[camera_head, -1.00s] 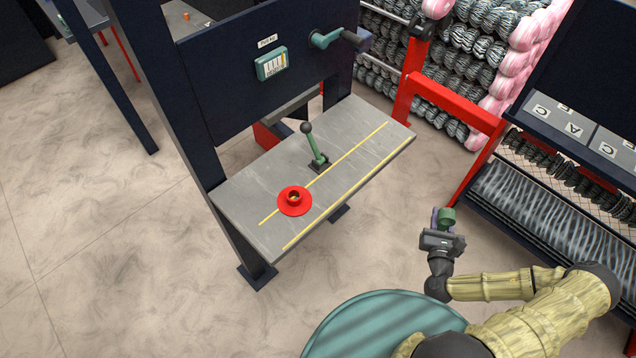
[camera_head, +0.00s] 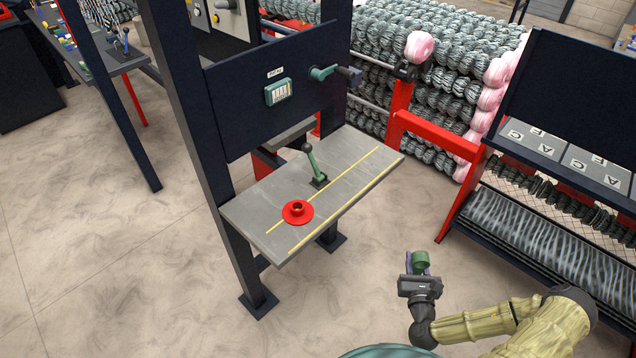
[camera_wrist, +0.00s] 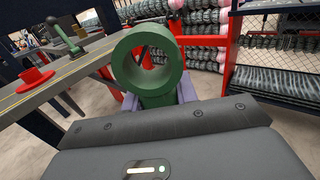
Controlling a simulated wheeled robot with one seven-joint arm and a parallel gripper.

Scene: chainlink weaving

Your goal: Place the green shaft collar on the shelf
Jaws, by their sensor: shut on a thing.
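My gripper (camera_head: 420,268) is shut on the green shaft collar (camera_head: 421,258). It holds the collar up in the open floor space, right of and apart from the grey table. In the wrist view the green collar (camera_wrist: 147,58) is a thick ring with its hole facing the camera, seated between the purple-grey fingers. A grey panelled rack with lettered plates, which may be the shelf (camera_head: 597,173), stands at the right. I cannot tell for certain which surface is the shelf.
The grey table (camera_head: 350,195) holds a red flanged piece (camera_head: 298,211) and a green-handled lever (camera_head: 313,162). A red frame (camera_head: 437,133) and wire coils (camera_head: 440,70) stand behind. The floor between table and rack is clear.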

